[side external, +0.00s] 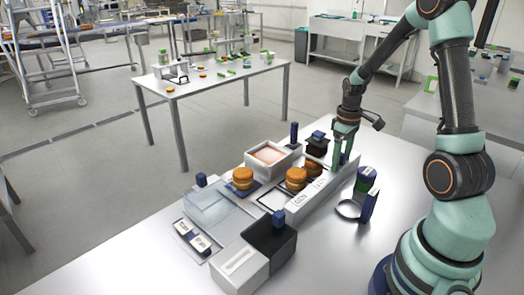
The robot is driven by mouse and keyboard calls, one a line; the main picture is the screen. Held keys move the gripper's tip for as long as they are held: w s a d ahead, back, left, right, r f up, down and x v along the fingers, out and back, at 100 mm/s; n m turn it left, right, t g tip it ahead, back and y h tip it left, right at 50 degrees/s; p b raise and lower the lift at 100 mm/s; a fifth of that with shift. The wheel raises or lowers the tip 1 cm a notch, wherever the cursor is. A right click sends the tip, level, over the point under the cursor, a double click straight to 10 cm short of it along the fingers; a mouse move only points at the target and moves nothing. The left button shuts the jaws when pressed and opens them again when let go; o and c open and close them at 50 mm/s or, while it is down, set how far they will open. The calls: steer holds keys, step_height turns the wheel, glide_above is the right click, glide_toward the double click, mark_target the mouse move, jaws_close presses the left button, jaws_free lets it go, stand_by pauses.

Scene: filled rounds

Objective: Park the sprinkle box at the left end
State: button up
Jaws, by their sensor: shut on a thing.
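No box clearly marked as the sprinkle box can be made out. A white open box (279,163) with a flat peach-coloured surface inside stands in the middle of the bench group. My gripper (342,163) points down at the far right end of a long grey bar (301,203) with white labels. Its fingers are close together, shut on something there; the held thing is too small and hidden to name. Filled rounds stand nearby: one (243,178) left of the white box, another (296,178) in front of it, and one (312,169) partly hidden beside the bar.
A dark open box (268,243) with a blue knob stands at the front, beside a white labelled block (239,266). A clear tray (208,208) lies at the left. A dark block (317,147) stands behind the bar. A ring stand (349,210) is to its right. The front-right bench is clear.

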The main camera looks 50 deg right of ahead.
mark_target(352, 157)
steer(key=shift+d, duration=4.05)
steer(key=o, duration=0.9)
steer(key=shift+r, duration=0.1)
step_height(352, 157, up, 7)
steer(key=shift+a, duration=0.1)
